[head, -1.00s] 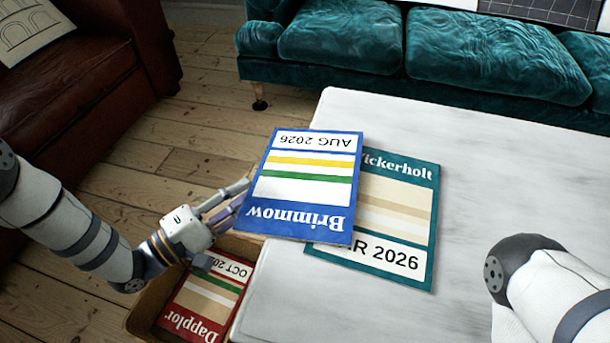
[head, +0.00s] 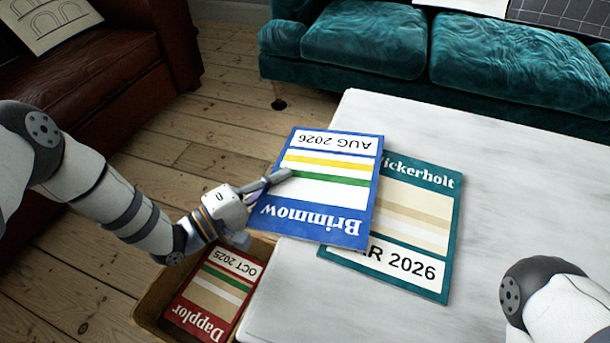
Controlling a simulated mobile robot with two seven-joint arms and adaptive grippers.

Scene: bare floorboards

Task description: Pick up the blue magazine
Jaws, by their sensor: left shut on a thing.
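The blue magazine (head: 341,192), titled Brimmow, overlaps the teal Wickerholt magazine (head: 424,215) at the left edge of the white table. Its left side reaches past the table edge. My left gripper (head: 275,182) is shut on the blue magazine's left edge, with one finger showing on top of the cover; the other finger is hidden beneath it. I cannot tell whether the blue magazine still touches the teal one. My right gripper is out of view; only part of my right arm shows at the lower right.
A wooden box (head: 150,299) holding a red Dapplor magazine (head: 215,294) stands on the floor left of the white table (head: 480,130). A teal sofa (head: 365,38) is behind and a brown leather armchair (head: 120,62) is at upper left. The table's right part is clear.

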